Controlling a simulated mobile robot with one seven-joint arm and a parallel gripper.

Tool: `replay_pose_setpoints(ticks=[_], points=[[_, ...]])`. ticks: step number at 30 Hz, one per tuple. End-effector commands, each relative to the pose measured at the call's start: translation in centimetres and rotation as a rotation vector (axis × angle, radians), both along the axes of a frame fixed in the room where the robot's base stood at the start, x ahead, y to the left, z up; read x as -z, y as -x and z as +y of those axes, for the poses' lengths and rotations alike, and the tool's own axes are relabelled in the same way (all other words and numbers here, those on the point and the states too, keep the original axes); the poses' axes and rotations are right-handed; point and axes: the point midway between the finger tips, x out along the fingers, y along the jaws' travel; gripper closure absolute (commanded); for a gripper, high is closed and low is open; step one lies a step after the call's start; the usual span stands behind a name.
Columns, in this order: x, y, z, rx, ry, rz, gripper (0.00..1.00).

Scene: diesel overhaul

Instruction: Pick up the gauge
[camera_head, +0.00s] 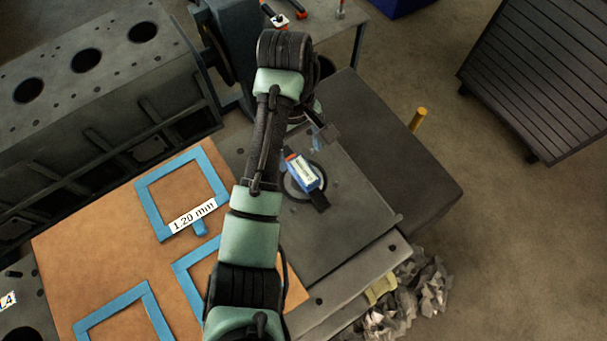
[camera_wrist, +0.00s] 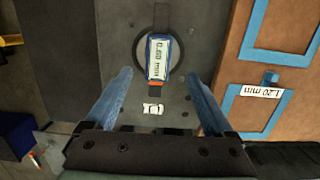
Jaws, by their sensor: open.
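The gauge (camera_head: 305,174) is a small blue block with a white label, an orange end and a dark strip. It lies over a dark ring on the grey plate, right of my arm in the head view. In the wrist view the gauge (camera_wrist: 159,58) shows upper centre, its label reading about 0.60 mm, with the dark strip showing at both ends. My gripper (camera_wrist: 160,85) is open, its two blue fingers spread apart. The gauge lies beyond the fingertips, roughly centred between them, and nothing is held. In the head view my gripper (camera_head: 318,140) is partly hidden by my wrist.
A brown board (camera_head: 110,215) with blue square outlines and a 1.20 mm label lies left of the plate (camera_head: 345,215). A grey engine block (camera_head: 95,90) stands at upper left. A yellow peg (camera_head: 418,119) rises at right.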

Motion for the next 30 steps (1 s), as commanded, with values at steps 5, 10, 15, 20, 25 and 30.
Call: replay_pose_setpoints(ticks=[5, 10, 15, 20, 25, 30], points=[[2.8, 0.3, -0.2, 0.000, 0.000, 0.001, 0.12], [4.1, 0.5, -0.3, 0.000, -0.001, 0.002, 0.12], [6.8, 0.7, -0.6, -0.001, -0.001, 0.004, 0.12], [8.2, 0.8, -0.7, 0.001, -0.001, 0.000, 0.12], [8.4, 0.8, -0.8, 0.001, 0.000, -0.001, 0.12], [8.4, 0.8, -0.8, 0.001, 0.000, -0.001, 0.32]])
